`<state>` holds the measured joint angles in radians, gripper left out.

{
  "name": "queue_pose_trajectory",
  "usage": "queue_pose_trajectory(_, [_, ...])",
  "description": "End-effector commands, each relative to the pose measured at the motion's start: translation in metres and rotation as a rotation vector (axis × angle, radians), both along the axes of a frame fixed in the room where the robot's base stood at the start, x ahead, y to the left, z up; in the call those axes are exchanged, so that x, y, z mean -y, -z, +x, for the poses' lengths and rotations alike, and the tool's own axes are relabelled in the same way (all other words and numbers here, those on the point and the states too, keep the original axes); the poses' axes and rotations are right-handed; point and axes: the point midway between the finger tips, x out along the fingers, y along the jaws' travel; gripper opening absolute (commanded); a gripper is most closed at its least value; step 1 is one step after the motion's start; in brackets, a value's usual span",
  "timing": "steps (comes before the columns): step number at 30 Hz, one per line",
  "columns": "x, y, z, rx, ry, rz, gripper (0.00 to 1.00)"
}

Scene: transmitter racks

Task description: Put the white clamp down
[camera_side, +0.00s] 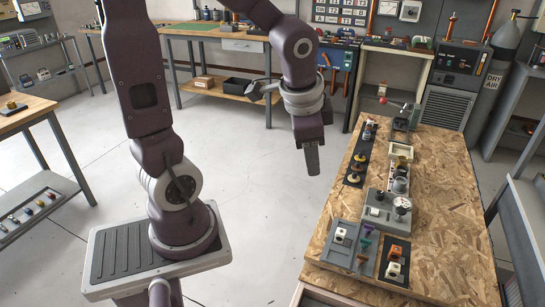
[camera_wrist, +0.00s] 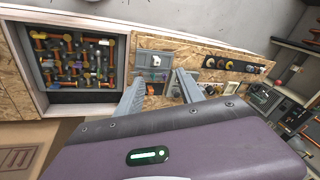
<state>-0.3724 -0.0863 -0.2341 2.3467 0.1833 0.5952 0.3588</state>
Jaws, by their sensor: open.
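A small white block-like piece, which may be the white clamp, sits in the grey tray (camera_side: 336,252) at the near left of the chipboard bench; the white piece (camera_side: 341,233) also shows in the wrist view (camera_wrist: 155,61). A second white piece (camera_side: 393,269) sits on a black tray beside an orange one (camera_side: 396,251). I cannot tell which of the two is the clamp. My gripper (camera_side: 312,172) is open and empty, pointing down to the left of the bench and apart from everything. In the wrist view its fingers (camera_wrist: 159,77) spread in front of the trays.
Grey boxes with knobs (camera_side: 387,208) and a black strip of round pieces (camera_side: 357,160) stand along the bench's left side. The bench's right half (camera_side: 445,200) is bare chipboard. The floor between my base and the bench is clear.

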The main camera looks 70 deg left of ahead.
Motion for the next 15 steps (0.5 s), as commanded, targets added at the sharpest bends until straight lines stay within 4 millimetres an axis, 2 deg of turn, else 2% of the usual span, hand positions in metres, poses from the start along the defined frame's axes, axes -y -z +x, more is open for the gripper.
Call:
queue_pose_trajectory(1, [0.015,-0.025,-0.022,0.069,-0.061,-0.014,0.45])
queue_pose_trajectory(3, [0.032,-0.046,-0.054,0.142,-0.153,-0.076,0.45])
queue_pose_trajectory(7, [0.054,-0.064,-0.099,0.222,-0.255,-0.213,0.45])
queue_pose_trajectory(10, [0.061,-0.068,-0.116,0.241,-0.289,-0.277,0.45])
queue_pose_trajectory(15, [0.063,-0.068,-0.120,0.244,-0.298,-0.295,0.45])
